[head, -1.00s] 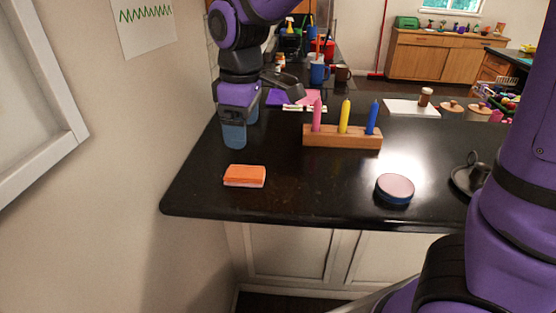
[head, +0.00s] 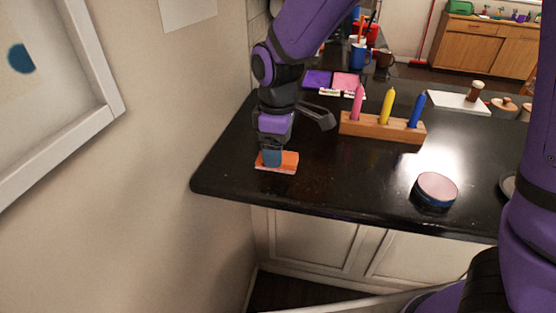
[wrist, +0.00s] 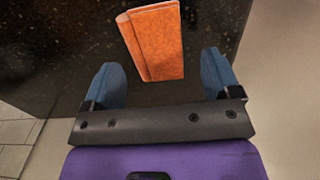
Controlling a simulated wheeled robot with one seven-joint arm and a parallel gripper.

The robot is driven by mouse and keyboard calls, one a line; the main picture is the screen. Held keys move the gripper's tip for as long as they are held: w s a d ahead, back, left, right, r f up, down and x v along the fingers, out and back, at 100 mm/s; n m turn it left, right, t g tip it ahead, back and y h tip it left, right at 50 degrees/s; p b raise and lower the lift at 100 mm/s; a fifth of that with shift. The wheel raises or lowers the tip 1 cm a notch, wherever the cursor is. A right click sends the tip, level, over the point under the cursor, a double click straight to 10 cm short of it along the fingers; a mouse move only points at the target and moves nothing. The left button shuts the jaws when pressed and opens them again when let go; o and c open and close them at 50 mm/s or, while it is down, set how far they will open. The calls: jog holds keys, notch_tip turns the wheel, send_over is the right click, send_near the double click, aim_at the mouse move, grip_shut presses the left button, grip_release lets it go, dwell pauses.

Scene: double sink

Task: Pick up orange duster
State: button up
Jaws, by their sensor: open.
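The orange duster (head: 289,163) is a small orange block with a paler edge, lying flat on the black countertop near its front left corner. In the head view my gripper (head: 271,158) points down over the duster's left part and hides some of it. In the wrist view the duster (wrist: 153,42) lies ahead of my open gripper (wrist: 162,82), roughly in line with the gap between the two blue fingers. Nothing is between the fingers. I cannot tell the exact height of the fingertips above the counter.
A wooden block (head: 380,131) with pink, yellow and blue candles stands to the right. A round pink-topped tin (head: 437,188) is further right. The wall (head: 190,110) is close on the left. The counter between duster and tin is clear.

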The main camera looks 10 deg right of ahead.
jog(key=shift+f, duration=1.55)
jog(key=c, duration=1.1)
jog(key=shift+r, duration=0.1)
jog(key=shift+r, duration=0.85)
jog(key=shift+s+d+r, duration=0.1)
jog(key=shift+s+r, duration=0.1)
jog(key=shift+r, duration=0.25)
jog(key=shift+s+r, duration=0.15)
jog(key=shift+r, duration=0.3)
jog(key=s+d, duration=0.1)
jog(key=s, duration=0.4)
jog(key=s+d+r, duration=0.1)
jog(key=s+d, duration=0.1)
jog(key=s, duration=0.2)
jog(key=s+d, duration=0.1)
jog(key=s, duration=0.4)
jog(key=shift+s+d+r, duration=0.15)
jog(key=shift+s, duration=0.2)
